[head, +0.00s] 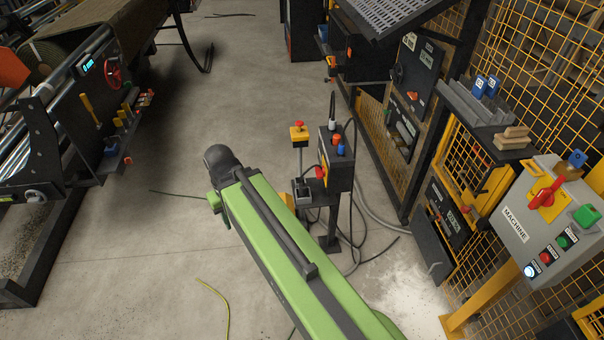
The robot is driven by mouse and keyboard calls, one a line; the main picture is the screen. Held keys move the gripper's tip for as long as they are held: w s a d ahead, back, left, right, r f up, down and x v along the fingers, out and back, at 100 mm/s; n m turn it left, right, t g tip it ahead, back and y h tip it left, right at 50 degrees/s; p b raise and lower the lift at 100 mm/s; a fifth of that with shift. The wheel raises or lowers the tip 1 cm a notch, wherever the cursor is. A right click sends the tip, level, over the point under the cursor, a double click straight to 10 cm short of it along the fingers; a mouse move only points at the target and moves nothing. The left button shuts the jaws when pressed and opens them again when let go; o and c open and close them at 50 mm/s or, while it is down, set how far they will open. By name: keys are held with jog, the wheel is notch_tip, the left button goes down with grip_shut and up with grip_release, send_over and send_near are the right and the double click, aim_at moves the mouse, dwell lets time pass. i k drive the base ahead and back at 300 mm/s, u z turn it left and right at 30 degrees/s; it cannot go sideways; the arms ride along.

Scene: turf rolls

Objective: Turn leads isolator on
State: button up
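No isolator in the head view has a label that I can read as "leads". A grey box labelled MACHINE (545,225) at the right has a red rotary handle (545,195) on a yellow plate, with several coloured buttons below. A dark panel (447,210) on the yellow-framed fence has a small red part and white lettering too small to read. Another dark panel (415,68) further back has a black round knob, an orange-red part and a white label. My green arm reaches up from the bottom to a dark joint; my gripper is not visible.
A black post (329,225) with a control box (336,160) and cables stands just right of my arm. A roller machine (75,110) is at the left. Yellow mesh fencing (480,165) lines the right. The grey floor (130,240) is mostly open, with a yellow-green cable (218,297).

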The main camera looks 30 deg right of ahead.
aim_at(320, 174)
jog(key=z, duration=5.75)
jog(key=k, duration=0.95)
jog(key=z, duration=5.9)
